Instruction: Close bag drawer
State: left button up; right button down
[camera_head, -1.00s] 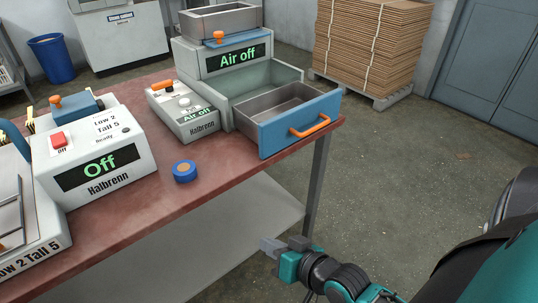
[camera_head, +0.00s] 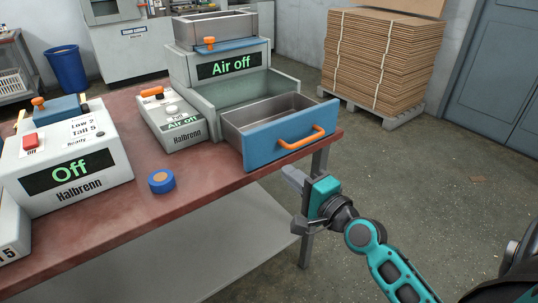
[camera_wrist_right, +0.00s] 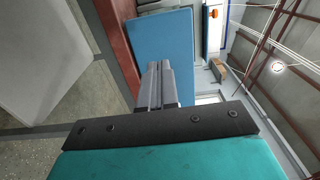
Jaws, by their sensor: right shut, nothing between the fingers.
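The bag drawer (camera_head: 265,147) stands pulled out of the grey machine (camera_head: 217,90), its grey inside empty. It has a blue front and an orange bar handle (camera_head: 301,138). My right gripper (camera_head: 289,174) is shut and empty, in front of and below the drawer front near its right part, apart from the handle. In the right wrist view the shut fingers (camera_wrist_right: 158,82) point at a blue panel (camera_wrist_right: 163,46), which looks like the drawer front; I cannot tell the gap. The handle does not show there. My left gripper is not in view.
The red table (camera_head: 215,178) ends just below the drawer, with a leg near my right gripper. On it are a blue roll (camera_head: 161,181), a small Halbrenn box (camera_head: 173,123) and a larger one reading Off (camera_head: 66,170). Stacked cardboard (camera_head: 378,60) stands behind on the floor.

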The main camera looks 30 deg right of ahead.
aim_at(261, 150)
jog(key=w, duration=0.7)
jog(key=shift+w+a, duration=0.3)
jog(key=shift+w, duration=0.05)
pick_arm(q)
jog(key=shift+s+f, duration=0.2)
pick_arm(e)
jog(key=shift+w, duration=0.45)
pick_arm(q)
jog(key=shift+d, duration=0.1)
pick_arm(e)
jog(key=shift+w, duration=0.3)
jog(key=w, duration=0.4)
jog(key=w+b, duration=0.1)
jog(key=w, duration=0.4)
jog(key=w+a+b, duration=0.1)
jog(key=w, duration=0.4)
jog(key=shift+a, duration=0.1)
jog(key=shift+w, duration=0.2)
jog(key=shift+r, duration=0.25)
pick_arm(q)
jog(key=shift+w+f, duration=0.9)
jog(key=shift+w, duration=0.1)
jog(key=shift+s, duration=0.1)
pick_arm(e)
jog(key=shift+r, duration=0.1)
